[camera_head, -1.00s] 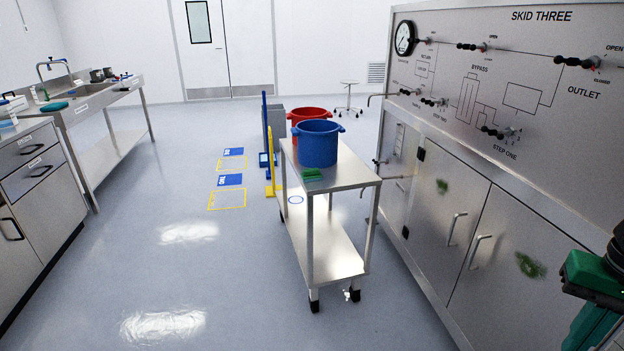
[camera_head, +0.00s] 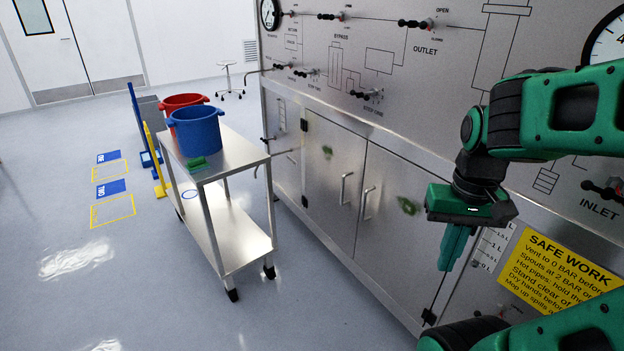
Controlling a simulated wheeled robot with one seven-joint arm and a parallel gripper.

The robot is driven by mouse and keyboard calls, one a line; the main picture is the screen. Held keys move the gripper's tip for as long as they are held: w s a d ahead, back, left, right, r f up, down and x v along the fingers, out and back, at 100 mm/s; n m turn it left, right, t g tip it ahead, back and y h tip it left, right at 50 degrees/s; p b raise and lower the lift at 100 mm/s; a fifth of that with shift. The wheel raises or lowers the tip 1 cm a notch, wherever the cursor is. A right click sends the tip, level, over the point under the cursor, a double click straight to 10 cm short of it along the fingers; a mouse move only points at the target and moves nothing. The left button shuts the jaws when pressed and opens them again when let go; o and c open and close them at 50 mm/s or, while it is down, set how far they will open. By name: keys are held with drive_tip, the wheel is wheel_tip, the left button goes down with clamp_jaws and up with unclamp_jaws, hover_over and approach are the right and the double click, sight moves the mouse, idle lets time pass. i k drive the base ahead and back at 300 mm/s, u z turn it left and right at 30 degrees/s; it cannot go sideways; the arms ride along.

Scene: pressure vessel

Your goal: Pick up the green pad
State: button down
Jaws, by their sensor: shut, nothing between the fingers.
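The green pad (camera_head: 197,163) lies on the near left part of the steel cart's top (camera_head: 232,158), just in front of the blue bucket (camera_head: 197,129). My gripper (camera_head: 447,268) hangs at the right, pointing down in front of the cabinet doors. It is shut and empty. It is well apart from the pad, far to its right and nearer to me.
A red bucket (camera_head: 184,101) stands behind the blue one. The steel skid (camera_head: 345,120) with valves and cabinet doors runs along the right. A yellow safety sign (camera_head: 560,265) is on it.

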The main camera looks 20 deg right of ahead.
sight(199, 164)
drive_tip(key=u, duration=0.4)
drive_tip(key=i, duration=2.1)
